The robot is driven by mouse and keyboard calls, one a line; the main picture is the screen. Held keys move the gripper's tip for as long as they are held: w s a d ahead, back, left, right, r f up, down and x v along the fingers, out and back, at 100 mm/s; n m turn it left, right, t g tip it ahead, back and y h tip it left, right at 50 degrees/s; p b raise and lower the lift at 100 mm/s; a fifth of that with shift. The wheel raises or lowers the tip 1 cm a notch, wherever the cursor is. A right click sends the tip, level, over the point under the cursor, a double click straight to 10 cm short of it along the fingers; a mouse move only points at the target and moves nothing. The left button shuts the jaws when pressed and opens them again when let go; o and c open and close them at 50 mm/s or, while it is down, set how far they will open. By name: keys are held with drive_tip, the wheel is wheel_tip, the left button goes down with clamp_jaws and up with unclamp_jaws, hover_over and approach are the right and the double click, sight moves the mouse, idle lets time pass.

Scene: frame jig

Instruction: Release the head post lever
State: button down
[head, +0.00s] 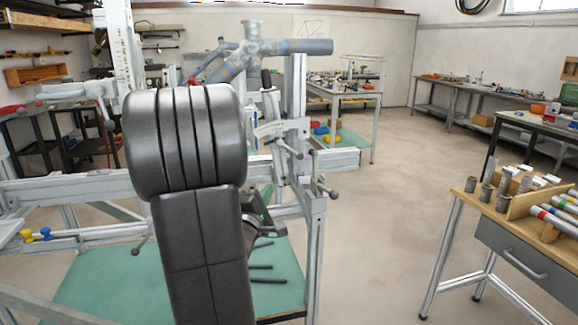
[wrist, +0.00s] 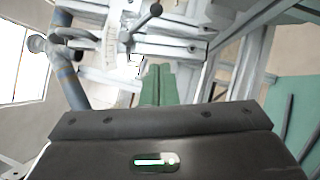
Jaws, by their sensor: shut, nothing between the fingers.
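In the head view, levers with round knobs (head: 288,149) show on the jig right of my arm; I cannot tell which is the head post lever. My arm hides my fingers there.
A grey-blue frame tube (head: 305,46) is held at the top of the jig. White jig beams (head: 335,160) surround my arm. A wooden-topped bench (head: 465,200) with metal cups and tubes stands at right. The floor between is clear.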

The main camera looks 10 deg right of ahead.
approach(290, 149)
drive_tip(key=w+d+f, duration=0.1)
drive_tip(key=w+f, duration=0.2)
drive_tip(key=w, duration=0.2)
drive_tip(key=shift+w+d+r, duration=0.1)
drive_tip(key=shift+d+r, duration=0.05)
drive_tip(key=shift+d, duration=0.45)
drive_tip(key=shift+w+d+r, duration=0.15)
drive_tip(key=shift+d, duration=0.5)
drive_tip(key=shift+w+d+r, duration=0.1)
drive_tip(key=shift+d+r, duration=0.1)
drive_tip(key=shift+d, duration=0.4)
